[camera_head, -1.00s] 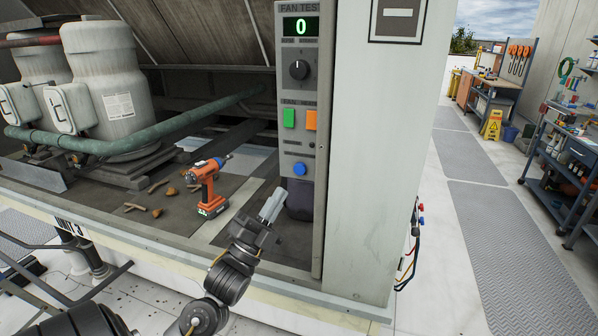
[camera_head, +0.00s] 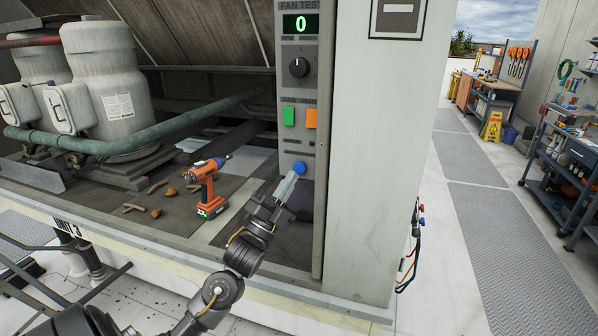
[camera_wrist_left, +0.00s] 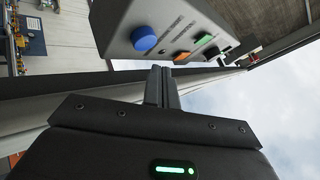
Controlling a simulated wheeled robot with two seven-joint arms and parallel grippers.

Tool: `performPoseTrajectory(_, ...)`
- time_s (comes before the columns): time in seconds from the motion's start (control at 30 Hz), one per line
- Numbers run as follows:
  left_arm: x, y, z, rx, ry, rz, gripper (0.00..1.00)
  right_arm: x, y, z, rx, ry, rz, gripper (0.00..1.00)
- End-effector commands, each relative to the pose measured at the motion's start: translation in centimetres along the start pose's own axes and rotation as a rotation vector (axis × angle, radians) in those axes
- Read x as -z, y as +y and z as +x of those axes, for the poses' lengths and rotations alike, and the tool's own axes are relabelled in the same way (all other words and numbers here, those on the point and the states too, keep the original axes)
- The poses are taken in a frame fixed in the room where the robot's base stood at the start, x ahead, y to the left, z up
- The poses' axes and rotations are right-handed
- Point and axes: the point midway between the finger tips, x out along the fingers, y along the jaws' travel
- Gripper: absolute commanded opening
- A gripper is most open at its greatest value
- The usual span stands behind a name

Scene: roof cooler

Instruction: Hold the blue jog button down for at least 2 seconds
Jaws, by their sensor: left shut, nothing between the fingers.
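The blue jog button (camera_head: 300,168) is the lowest control on the grey fan test panel (camera_head: 299,84) in the head view. It also shows in the left wrist view (camera_wrist_left: 144,38), round and raised from the panel face. My left gripper (camera_head: 289,182) is shut and empty, with its fingertips just below and left of the button in the head view. In the left wrist view the shut fingers (camera_wrist_left: 161,88) point toward the panel's edge, with a gap to the button. Whether the tips touch the button cannot be told from the head view. My right gripper is not in view.
Above the button are a green button (camera_head: 289,117), an orange button (camera_head: 311,118), a black knob (camera_head: 299,68) and a display reading 0 (camera_head: 301,24). An orange drill (camera_head: 207,188) stands left of my arm. A pale post (camera_head: 375,150) borders the panel's right.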

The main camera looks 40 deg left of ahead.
Motion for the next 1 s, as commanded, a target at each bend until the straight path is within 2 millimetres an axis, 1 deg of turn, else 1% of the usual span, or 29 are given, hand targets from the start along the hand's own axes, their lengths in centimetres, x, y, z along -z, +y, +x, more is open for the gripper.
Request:
performPoseTrajectory(0.1, -0.46, 0.46, 0.63, 0.001, 0.001, 0.000, 0.00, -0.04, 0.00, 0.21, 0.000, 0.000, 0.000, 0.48)
performPoseTrajectory(0.3, -0.77, 0.75, 1.10, 0.000, 0.001, 0.001, 0.00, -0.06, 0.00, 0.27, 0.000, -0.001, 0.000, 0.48)
performPoseTrajectory(1.0, -0.79, 0.76, 1.09, 0.000, 0.000, 0.000, 0.00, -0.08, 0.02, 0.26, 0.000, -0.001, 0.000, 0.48)
